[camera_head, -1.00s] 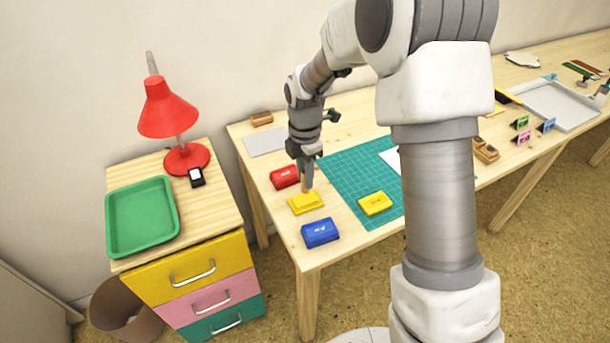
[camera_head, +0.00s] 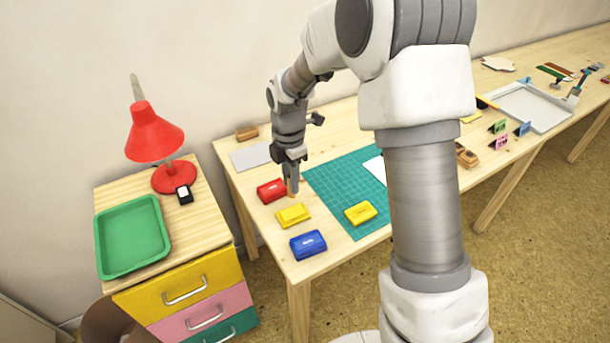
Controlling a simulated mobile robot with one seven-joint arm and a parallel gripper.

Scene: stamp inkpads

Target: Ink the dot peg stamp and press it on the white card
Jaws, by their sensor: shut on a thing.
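My gripper (camera_head: 291,168) is shut on a small wooden peg stamp (camera_head: 292,187), held upright with its lower end down. The peg's lower end shows just behind the yellow inkpad (camera_head: 293,215), between it and the red inkpad (camera_head: 271,190); it looks a little above the pad's level. The peg's dot face is hidden. A blue inkpad (camera_head: 308,245) lies in front, and another yellow pad (camera_head: 360,213) lies on the green cutting mat (camera_head: 335,186). The white card (camera_head: 375,167) lies on the mat, partly hidden by my arm.
A grey sheet (camera_head: 250,155) and a wooden block (camera_head: 246,133) lie at the table's back left. Small card stands (camera_head: 498,127) and a grey tray (camera_head: 535,108) are to the right. A drawer cabinet with a green tray (camera_head: 104,257) and red lamp (camera_head: 155,135) stands left.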

